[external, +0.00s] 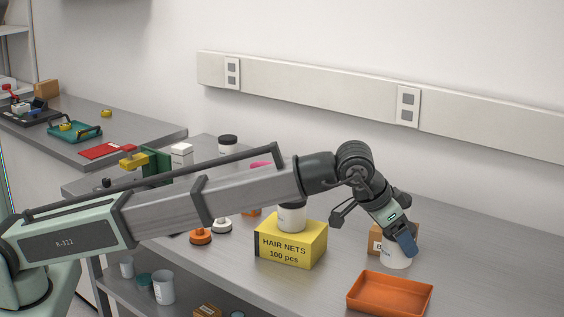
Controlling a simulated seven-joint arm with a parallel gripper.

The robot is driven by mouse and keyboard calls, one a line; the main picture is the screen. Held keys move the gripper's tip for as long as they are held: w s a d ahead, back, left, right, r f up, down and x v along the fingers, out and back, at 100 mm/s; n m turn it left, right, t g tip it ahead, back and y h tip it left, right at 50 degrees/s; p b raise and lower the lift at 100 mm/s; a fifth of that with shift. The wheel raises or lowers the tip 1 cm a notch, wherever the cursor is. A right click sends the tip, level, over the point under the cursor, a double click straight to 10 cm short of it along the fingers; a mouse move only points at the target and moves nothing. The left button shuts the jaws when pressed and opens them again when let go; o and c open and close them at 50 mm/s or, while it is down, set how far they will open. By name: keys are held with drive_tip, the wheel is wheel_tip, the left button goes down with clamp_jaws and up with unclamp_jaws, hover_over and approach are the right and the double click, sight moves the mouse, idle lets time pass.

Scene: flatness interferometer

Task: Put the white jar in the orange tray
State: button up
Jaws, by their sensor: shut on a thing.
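My gripper (404,246) reaches down at the right side of the bench and is shut on a white jar (396,260). The fingers cover the jar's upper right part. I cannot tell whether its base touches the bench. The orange tray (357,303) is a shallow rectangular tray just in front of the held jar, nearer the camera. It looks empty. A further white jar with a dark lid (228,146) stands at the back left.
A cardboard box (377,239) stands just behind and left of the held jar. Orange and white knobbed items (201,237) sit left of the yellow box. Cups (163,288) stand on the lower shelf. The bench right of the tray is clear.

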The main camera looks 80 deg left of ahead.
sight(381, 260)
wheel_tip(381, 260, down, 10)
drive_tip(key=shift+f, duration=0.25)
idle(0.4)
drive_tip(key=shift+f, duration=0.15)
drive_tip(key=o, duration=1.1)
drive_tip(key=shift+r, duration=0.25)
drive_tip(key=v, duration=1.2)
